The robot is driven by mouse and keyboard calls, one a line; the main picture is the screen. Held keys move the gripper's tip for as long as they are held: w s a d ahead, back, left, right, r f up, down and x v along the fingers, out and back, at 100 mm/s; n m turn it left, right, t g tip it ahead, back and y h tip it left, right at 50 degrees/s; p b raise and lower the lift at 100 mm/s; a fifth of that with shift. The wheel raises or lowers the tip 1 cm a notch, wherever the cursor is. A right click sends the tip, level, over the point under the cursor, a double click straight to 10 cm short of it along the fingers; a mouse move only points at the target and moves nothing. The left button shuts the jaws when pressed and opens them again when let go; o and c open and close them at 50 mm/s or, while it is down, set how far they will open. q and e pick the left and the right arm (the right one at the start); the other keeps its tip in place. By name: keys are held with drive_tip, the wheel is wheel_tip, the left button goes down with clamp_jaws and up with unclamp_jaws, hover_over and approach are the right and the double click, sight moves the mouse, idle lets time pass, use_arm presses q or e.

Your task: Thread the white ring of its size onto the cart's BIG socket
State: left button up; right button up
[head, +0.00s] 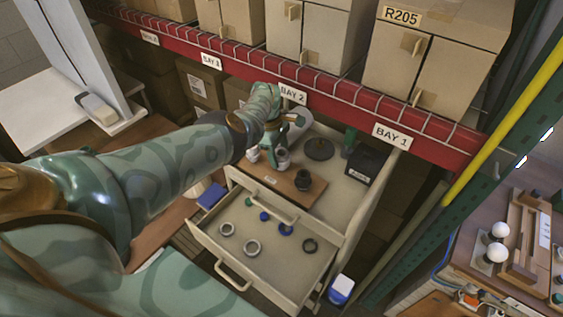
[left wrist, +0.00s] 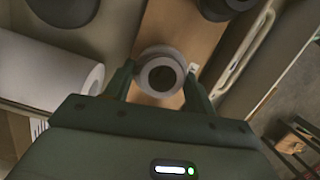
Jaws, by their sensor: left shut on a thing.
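My left gripper (head: 281,152) is over the wooden board (head: 318,196) on top of the cart. Its fingers (left wrist: 160,85) are shut on a pale ring (left wrist: 145,60), which also shows in the head view (head: 283,161). In the left wrist view the ring surrounds a dark round centre above the board. I cannot tell whether it is around a socket or held above one. A dark socket (head: 303,181) stands on the board to the right of the gripper. My right gripper is not in view.
The cart's open drawer (head: 235,262) holds pale rings (head: 227,229), a dark ring (head: 310,245) and small blue and green pieces. A black box (head: 365,164) and a dark disc (head: 319,149) are on the cart top. The red shelf beam (head: 340,100) runs close behind.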

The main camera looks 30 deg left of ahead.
use_arm(q)
drive_tip(key=shift+w+r+m, duration=0.1)
drive_tip(key=shift+m, duration=0.2)
drive_tip(key=shift+w+a+m+g+b, duration=0.15)
drive_tip(key=shift+m+g+b, duration=0.15)
drive_tip(key=shift+m+b, duration=1)
drive_tip(key=o, duration=1.4)
drive_tip(key=shift+m, duration=0.3)
drive_tip(key=shift+c, duration=0.2)
